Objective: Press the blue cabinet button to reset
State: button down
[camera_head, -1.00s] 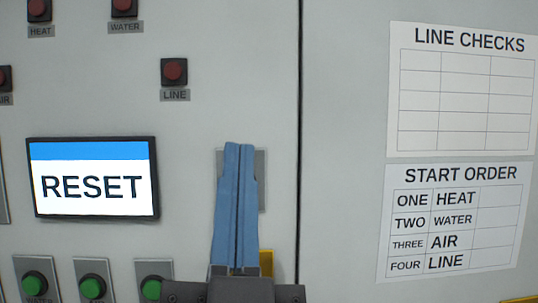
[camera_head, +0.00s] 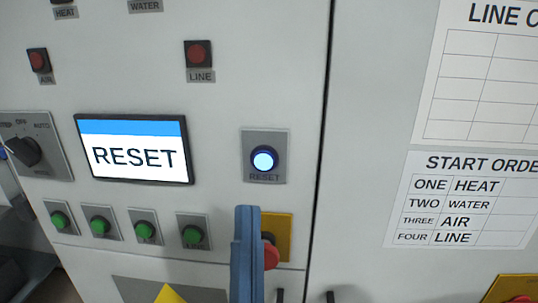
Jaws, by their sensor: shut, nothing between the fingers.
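The blue reset button (camera_head: 263,160) is lit with a bright white-blue centre. It sits on a grey plate labelled RESET on the cabinet front, right of the screen. The screen (camera_head: 134,158) reads RESET under a blue band. My gripper (camera_head: 247,210) is shut, with its blue fingers together and nothing between them. Its tips show just below the button plate in the picture, apart from the button. The fingers partly cover a red mushroom button (camera_head: 271,255) on a yellow plate (camera_head: 279,226).
Several green buttons (camera_head: 145,231) line the panel below the screen. A rotary switch (camera_head: 25,151) is at the left. Dark red lamps, such as LINE (camera_head: 198,54), sit above. A START ORDER sheet (camera_head: 465,200) hangs on the right door, past a dark vertical gap.

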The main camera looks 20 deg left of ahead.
aim_at(264, 160)
jog(key=shift+w, duration=0.1)
jog(key=shift+w+a, duration=0.4)
jog(key=shift+w, duration=1)
jog(key=shift+w+a, duration=0.4)
jog(key=shift+w, duration=0.95)
jog(key=shift+w+a, duration=0.4)
jog(key=shift+w, duration=1)
jog(key=shift+w, duration=0.1)
jog(key=shift+w+a, duration=0.15)
jog(key=shift+w, duration=0.15)
jog(key=shift+w, duration=0.4)
jog(key=shift+s, duration=0.8)
